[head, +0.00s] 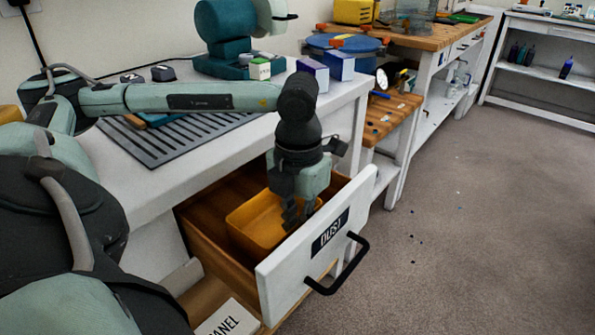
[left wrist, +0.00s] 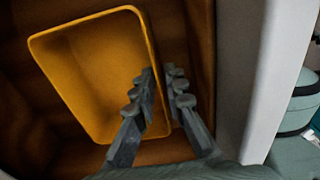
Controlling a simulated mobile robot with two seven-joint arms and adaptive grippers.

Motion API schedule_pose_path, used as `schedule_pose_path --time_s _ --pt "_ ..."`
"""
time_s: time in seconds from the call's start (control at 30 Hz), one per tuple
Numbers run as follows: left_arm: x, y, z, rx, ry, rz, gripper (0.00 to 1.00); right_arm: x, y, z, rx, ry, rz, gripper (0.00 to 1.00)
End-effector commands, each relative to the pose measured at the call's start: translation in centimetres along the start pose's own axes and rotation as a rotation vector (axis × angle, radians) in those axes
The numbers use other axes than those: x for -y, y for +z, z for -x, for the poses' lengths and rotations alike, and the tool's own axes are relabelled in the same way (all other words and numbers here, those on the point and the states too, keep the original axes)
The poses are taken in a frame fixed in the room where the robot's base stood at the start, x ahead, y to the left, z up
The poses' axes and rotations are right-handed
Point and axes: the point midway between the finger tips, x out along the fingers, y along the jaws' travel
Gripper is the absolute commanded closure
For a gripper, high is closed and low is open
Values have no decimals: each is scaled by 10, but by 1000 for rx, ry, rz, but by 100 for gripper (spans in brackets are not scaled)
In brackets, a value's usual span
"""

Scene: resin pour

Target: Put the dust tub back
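The dust tub (head: 251,222) is a yellow-orange open tub inside the pulled-out drawer. The drawer's white front (head: 300,262) is labelled DUST and has a black handle. My left gripper (head: 298,214) reaches down into the drawer at the tub's side nearest the drawer front. In the left wrist view, the tub (left wrist: 95,75) looks empty. There the left gripper's fingers (left wrist: 160,78) straddle its right wall close together, one inside and one outside, and look shut on it. Whether the tub rests fully on the drawer floor is hard to tell. My right gripper is out of view.
A white worktop (head: 150,190) with a slatted grey mat (head: 180,140) lies above the drawer. A lower panel marked PANEL (head: 228,320) shows beneath the drawer. A wooden bench (head: 392,118) stands behind, to the right. The carpet (head: 470,230) at right is clear apart from small specks.

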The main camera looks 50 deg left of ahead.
Motion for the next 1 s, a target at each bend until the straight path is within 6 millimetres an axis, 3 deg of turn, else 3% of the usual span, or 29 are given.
schedule_pose_path --time_s 0.1,0.43,0.53,1.0 --pt "0 0 0 0 0 0 74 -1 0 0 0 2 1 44" --pt "0 0 3 0 0 0 74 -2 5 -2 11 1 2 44" --pt "0 1 10 3 -1 0 74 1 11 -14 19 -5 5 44" --pt "1 1 106 4 -2 -1 74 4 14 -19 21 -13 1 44"
